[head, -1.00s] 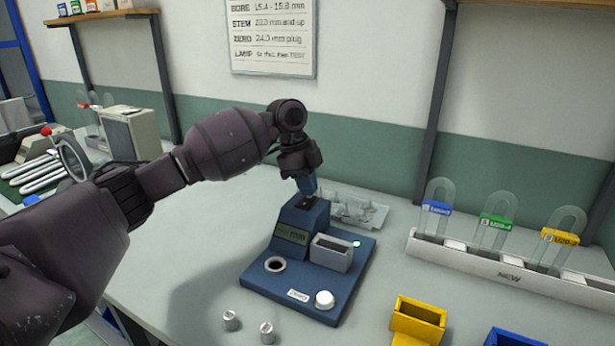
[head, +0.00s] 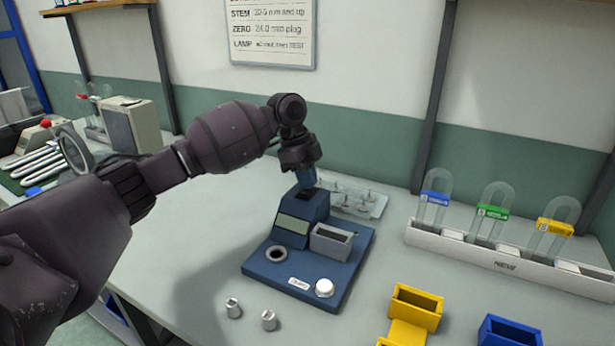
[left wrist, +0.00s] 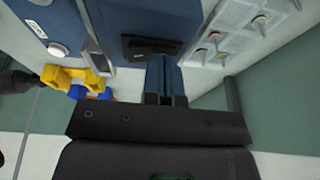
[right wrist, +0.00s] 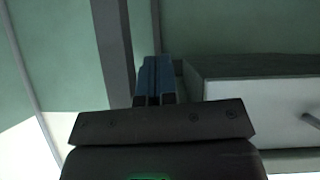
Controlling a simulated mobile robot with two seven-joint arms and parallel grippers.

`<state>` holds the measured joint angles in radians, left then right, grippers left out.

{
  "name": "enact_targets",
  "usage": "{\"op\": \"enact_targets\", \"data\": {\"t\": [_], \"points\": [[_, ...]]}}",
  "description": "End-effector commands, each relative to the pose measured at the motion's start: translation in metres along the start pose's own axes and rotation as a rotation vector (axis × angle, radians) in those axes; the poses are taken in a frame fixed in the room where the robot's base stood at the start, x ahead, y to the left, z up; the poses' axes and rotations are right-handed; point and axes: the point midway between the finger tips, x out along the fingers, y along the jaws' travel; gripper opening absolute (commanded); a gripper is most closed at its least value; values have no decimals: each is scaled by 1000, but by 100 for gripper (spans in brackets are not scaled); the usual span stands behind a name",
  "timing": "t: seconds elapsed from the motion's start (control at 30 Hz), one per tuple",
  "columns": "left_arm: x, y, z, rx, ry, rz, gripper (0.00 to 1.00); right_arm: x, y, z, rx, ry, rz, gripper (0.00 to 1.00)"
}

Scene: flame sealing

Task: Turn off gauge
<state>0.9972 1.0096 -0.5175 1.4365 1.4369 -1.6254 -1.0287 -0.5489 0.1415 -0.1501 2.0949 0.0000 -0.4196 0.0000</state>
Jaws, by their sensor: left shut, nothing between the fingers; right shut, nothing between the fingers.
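The blue gauge (head: 290,280) stands on the bench, with a sloped housing, a pale display (head: 293,231) showing no readable figures, a grey open-topped block (head: 331,241), a round dark-centred ring (head: 277,255) and a white knob (head: 324,288). My left gripper (head: 306,188) is shut and empty, pointing down at the top of the housing. In the left wrist view its blue fingers (left wrist: 165,75) are at a dark switch (left wrist: 150,45); I cannot tell whether they touch it. My right gripper (right wrist: 152,75) is shut and empty, away from the gauge.
Two small metal plugs (head: 268,320) stand in front of the gauge. A clear tray (head: 355,199) lies behind it. A white rack (head: 500,263) with labelled tubes is at right. Yellow (head: 417,307) and blue (head: 509,332) bins sit front right.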

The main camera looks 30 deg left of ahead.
Motion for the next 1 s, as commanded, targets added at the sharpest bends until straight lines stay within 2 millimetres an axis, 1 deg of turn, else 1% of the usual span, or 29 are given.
{"op": "enact_targets", "data": {"t": [0.03,0.5,1.0], "points": [[-3,1,-1,1,0,-3,0,-1,0,-4,0,6,1,0],[-6,11,-2,1,0,-2,0,-7,5,-20,-15,29,2,0],[-4,12,-1,0,0,-1,0,-7,4,-20,-9,30,3,0]]}}
